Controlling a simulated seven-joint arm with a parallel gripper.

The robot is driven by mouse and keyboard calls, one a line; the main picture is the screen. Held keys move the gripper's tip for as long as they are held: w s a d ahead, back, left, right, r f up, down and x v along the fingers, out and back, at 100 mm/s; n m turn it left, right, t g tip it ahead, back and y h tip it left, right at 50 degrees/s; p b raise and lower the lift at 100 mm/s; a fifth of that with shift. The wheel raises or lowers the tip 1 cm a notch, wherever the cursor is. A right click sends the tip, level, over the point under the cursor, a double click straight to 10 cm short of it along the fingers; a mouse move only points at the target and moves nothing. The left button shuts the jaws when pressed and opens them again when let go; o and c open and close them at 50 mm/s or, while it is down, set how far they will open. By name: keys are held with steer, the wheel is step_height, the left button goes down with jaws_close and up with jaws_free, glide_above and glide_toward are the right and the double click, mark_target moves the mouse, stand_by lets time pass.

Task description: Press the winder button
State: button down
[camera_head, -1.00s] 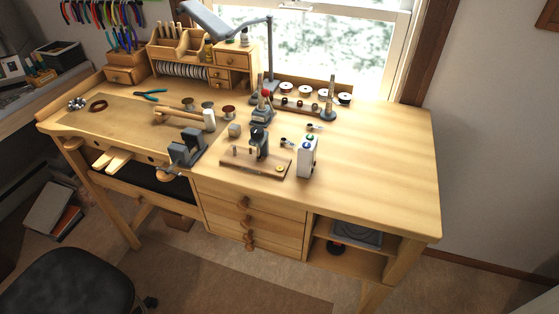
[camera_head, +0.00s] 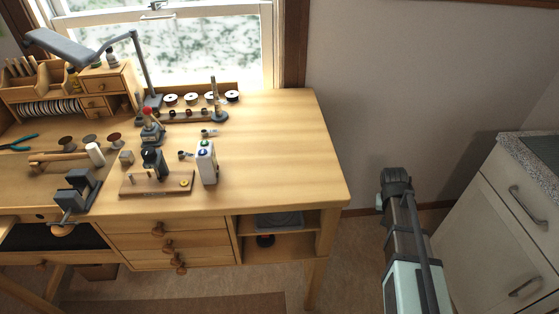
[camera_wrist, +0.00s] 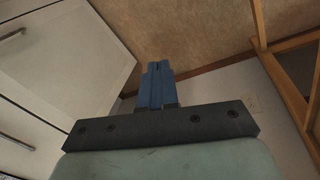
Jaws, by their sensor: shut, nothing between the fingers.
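On the workbench in the head view, a small machine (camera_head: 153,164) with a dark upright body stands on a wooden base with a brass-coloured round part. Just right of it stands an upright white box (camera_head: 207,165) with a blue and a green round button on it. I cannot tell for certain which of these is the winder's button. My gripper (camera_wrist: 157,68) shows in the wrist view with its blue fingers shut and empty. It points at the floor and wall beside a cabinet, away from the bench. The bench-top items are not in the wrist view.
The bench top (camera_head: 270,165) is clear right of the white box. A red-topped tool (camera_head: 150,125), a spool rack (camera_head: 195,112) and a vise (camera_head: 76,190) stand nearby. A lamp (camera_head: 140,65) rises behind. A cabinet (camera_head: 510,210) stands at the right, with a floor gap before it.

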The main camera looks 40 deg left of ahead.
steer(key=w+a+r+n+t+y, duration=0.1)
steer(key=a+r, duration=0.6)
steer(key=r, duration=0.2)
steer(key=w+a+r+t, duration=0.1)
steer(key=a+r+t, duration=0.1)
steer(key=a+r, duration=0.65)
step_height(320, 180, up, 23)
steer(key=n+g+y, duration=0.3)
glide_above(185, 182)
steer(key=s+d, duration=0.3)
steer(key=shift+w+a, duration=0.1)
steer(key=shift+f, duration=0.1)
steer(key=x, duration=1.2)
steer(key=shift+f, duration=0.9)
